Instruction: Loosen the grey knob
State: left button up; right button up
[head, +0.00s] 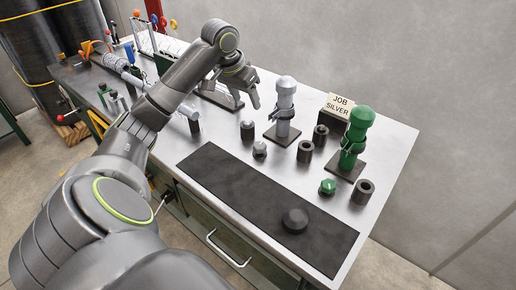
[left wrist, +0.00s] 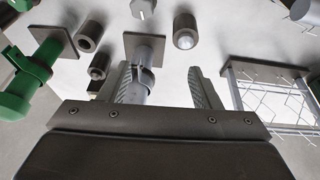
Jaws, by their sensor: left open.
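A small grey faceted knob (head: 260,148) stands on the bench in front of the grey post; a pale faceted knob, seemingly the same, is at the top of the left wrist view (left wrist: 143,8). The grey post (head: 285,105) stands upright on a dark square base, with a clamp-like collar around it. My left gripper (head: 254,88) is open and empty, left of the grey post in the head view. In the left wrist view its two fingers (left wrist: 162,88) are apart, with the grey post (left wrist: 138,92) showing between and beyond them; contact cannot be told.
A green post (head: 355,140), a green knob (head: 327,186) and several dark cylinders (head: 305,151) stand to the right. A sign (head: 338,106) reads JOB SILVER. A dark mat (head: 230,185) bears a black knob (head: 295,220). A wire rack (left wrist: 270,95) is near my left gripper.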

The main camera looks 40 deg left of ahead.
pick_arm(q)
jog(key=s+m+h+b, duration=0.2)
jog(key=s+m+b, duration=0.2)
jog(key=m+b, duration=0.2)
send_near(260, 144)
jog(key=shift+m, duration=0.3)
jog(key=b+x, duration=0.1)
jog(key=x, duration=0.7)
jog(key=shift+f, duration=0.25)
pick_arm(e)
notch_tip(260, 144, down, 9)
pick_arm(q)
jog(key=c, duration=1)
jog(key=shift+r+p, duration=0.15)
jog(key=shift+p, duration=0.45)
jog(key=n+p, duration=0.2)
jog(key=p, duration=0.2)
jog(key=shift+d+r+n+y, duration=0.1)
jog(key=shift+n+y, duration=0.2)
jog(key=shift+y, duration=0.1)
jog(key=shift+f+n+p, duration=0.2)
jog(key=shift+n+p, duration=0.1)
jog(key=shift+p, duration=0.2)
pick_arm(e)
notch_tip(260, 144, up, 6)
jog(key=shift+a, duration=0.15)
pick_arm(q)
jog(key=shift+t, duration=0.3)
